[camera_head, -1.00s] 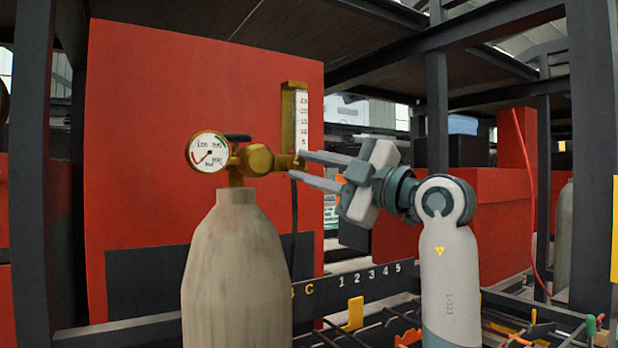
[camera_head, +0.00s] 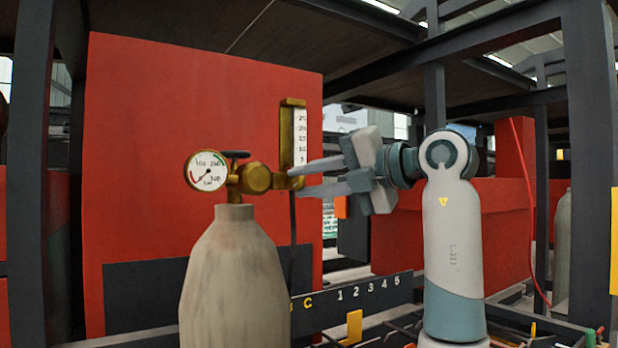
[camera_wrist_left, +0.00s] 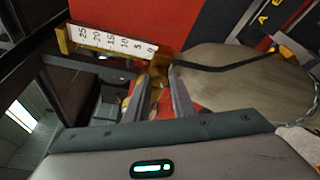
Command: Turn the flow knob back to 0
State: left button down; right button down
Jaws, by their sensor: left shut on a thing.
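The flowmeter (camera_head: 300,138) is an upright brass-framed tube with a white scale, fixed to the brass regulator on a pale gas cylinder (camera_head: 232,275). Its scale (camera_wrist_left: 110,41) also shows in the left wrist view, numbered from 25 to 0. My left gripper (camera_head: 295,181) reaches in from the right at the flowmeter's foot. Its fingers are shut on the flow knob, which they mostly hide. In the left wrist view the fingertips (camera_wrist_left: 160,78) lie either side of brass just below the 0 end. The float's level is too small to read. My right gripper is not in view.
A round pressure gauge (camera_head: 207,170) and a dark valve handle (camera_head: 236,154) sit left of the flowmeter. A red panel (camera_head: 170,130) stands behind. A dark hose (camera_wrist_left: 225,64) runs from the flowmeter. Dark steel posts and a numbered rail (camera_head: 365,292) stand at the right.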

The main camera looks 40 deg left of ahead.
pick_arm(q)
jog(key=shift+r+n+t+h, duration=0.1)
jog(key=shift+n+t+h, duration=0.2)
jog(key=shift+n, duration=0.5)
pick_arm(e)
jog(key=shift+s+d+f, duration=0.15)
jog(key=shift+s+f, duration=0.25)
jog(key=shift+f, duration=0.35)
pick_arm(q)
jog(key=c, duration=1.5)
grip_release()
